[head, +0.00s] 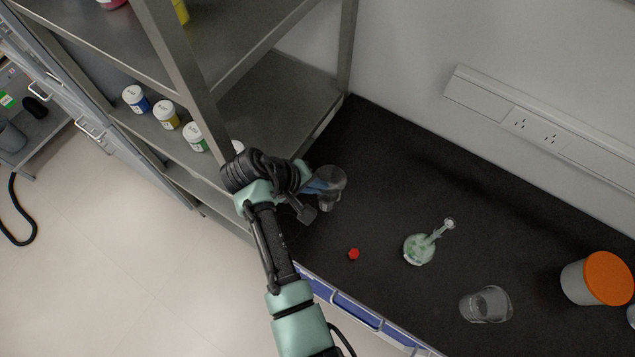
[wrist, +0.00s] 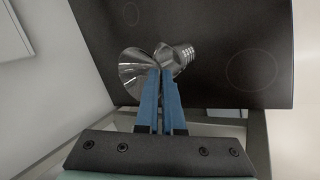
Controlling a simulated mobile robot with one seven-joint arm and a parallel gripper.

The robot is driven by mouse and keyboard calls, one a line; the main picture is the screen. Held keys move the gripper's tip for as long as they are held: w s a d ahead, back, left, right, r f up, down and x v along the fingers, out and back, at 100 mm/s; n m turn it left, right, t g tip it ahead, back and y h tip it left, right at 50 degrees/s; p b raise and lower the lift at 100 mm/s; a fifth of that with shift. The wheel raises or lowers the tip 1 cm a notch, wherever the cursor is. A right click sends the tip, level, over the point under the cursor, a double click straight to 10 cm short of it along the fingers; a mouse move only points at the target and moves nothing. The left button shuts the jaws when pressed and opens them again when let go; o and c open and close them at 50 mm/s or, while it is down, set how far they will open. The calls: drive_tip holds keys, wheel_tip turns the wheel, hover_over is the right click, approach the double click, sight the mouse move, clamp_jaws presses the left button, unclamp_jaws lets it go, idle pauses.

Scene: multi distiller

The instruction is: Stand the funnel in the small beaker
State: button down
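My gripper (head: 318,187) has blue fingers, which also show in the wrist view (wrist: 160,78). They are shut on the narrow middle of a clear funnel (wrist: 136,74). In the wrist view its wide cone is left of the fingertips and a ribbed end is to the right. In the head view the funnel (head: 332,178) is at the left end of the dark bench, partly hidden by the fingers. A clear, empty-looking beaker (head: 487,305) stands at the bench's lower right, well apart from my gripper. I cannot tell its size against other beakers.
A round flask (head: 418,249) with pale green contents and a thin neck stands between gripper and beaker. A small red cap (head: 353,254) lies near the front edge. A white jar with an orange lid (head: 597,278) is at right. A metal shelf (head: 200,75) rises close at left.

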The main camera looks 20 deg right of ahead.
drive_tip(key=shift+f+b, duration=1.05)
drive_tip(key=shift+f, duration=0.55)
drive_tip(key=c, duration=1.1)
unclamp_jaws()
drive_tip(key=shift+o, duration=0.7)
drive_tip(key=shift+s, duration=0.2)
drive_tip(key=shift+s+f, duration=0.1)
drive_tip(key=shift+f, duration=0.05)
drive_tip(key=w+b+v, duration=0.1)
drive_tip(key=v, duration=1.2)
drive_tip(key=shift+s+r, duration=0.3)
